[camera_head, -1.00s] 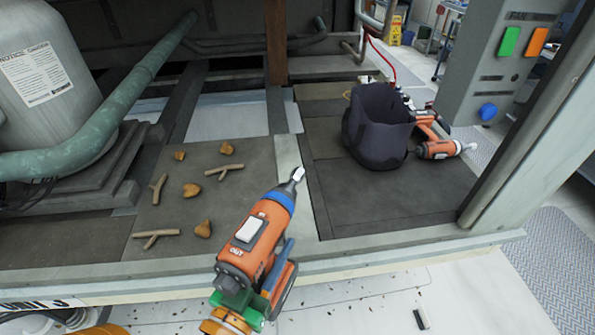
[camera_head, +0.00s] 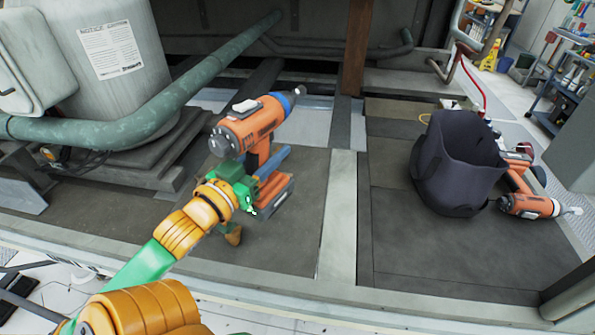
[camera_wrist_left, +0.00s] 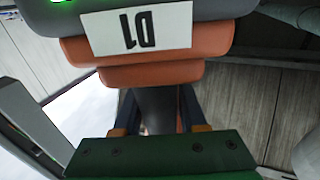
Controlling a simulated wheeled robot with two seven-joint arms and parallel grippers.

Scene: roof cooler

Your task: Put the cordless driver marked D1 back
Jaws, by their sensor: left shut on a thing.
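My left gripper (camera_head: 258,180) is shut on the handle of an orange and grey cordless driver (camera_head: 250,125) with a blue collar. It holds the driver above the dark floor panels, tip pointing up and right. A second orange driver (camera_head: 530,206) lies at the right, partly hidden by a dark open-topped soft bucket (camera_head: 455,165). My right gripper is not in view.
A green pipe (camera_head: 120,132) and a grey tank (camera_head: 110,55) stand at the left. A brown post (camera_head: 357,50) rises at the back. A brown leaf-like piece (camera_head: 231,236) shows under my arm. The panel in front of the bucket (camera_head: 420,250) is clear.

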